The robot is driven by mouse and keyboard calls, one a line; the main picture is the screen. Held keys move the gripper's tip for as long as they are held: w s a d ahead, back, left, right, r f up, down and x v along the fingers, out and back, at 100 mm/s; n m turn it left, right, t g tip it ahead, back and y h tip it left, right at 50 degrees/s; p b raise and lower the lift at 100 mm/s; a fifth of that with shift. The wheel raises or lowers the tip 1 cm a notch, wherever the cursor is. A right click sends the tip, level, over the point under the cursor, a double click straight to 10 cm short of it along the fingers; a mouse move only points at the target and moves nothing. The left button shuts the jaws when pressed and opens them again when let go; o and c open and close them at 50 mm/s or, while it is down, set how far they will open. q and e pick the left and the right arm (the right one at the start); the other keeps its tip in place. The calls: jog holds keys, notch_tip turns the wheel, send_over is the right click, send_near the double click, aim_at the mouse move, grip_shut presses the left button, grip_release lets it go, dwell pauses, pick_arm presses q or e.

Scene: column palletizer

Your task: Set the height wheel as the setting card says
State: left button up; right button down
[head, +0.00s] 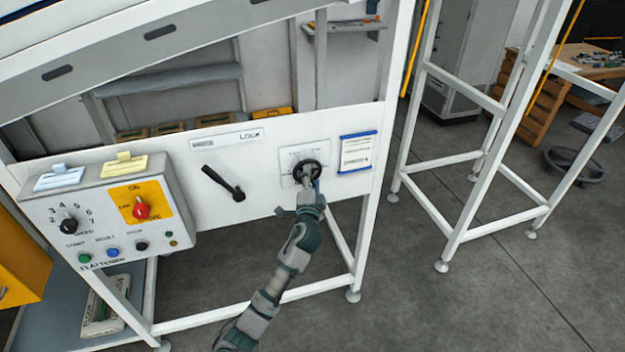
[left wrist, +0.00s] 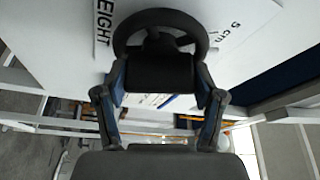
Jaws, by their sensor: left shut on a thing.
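The black height wheel (head: 307,170) sits on a white plate on the machine's front panel. In the left wrist view the round wheel (left wrist: 128,32) fills the top middle, beside printed letters ending in "EIGHT" and a "5 cm" mark. My left gripper (head: 309,186) is at the wheel's lower side; its two fingers (left wrist: 162,78) are shut on a black part of the wheel. A blue-edged white card (head: 357,154) hangs just right of the wheel; its writing is too small to read. The wheel's pointer setting cannot be made out. My right gripper is not in view.
A black lever (head: 225,184) under "LOCK" is left of the wheel. A control box (head: 105,215) with knobs and buttons juts out further left. White frame legs (head: 366,235) stand below the panel. Open grey floor (head: 420,300) lies at the right.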

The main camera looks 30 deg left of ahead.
pick_arm(q)
jog(key=shift+f, duration=0.4)
jog(key=o, duration=1)
jog(key=shift+o, duration=0.7)
jog(key=shift+a+r, duration=0.1)
jog(key=shift+a, duration=0.05)
jog(key=v, duration=1.2)
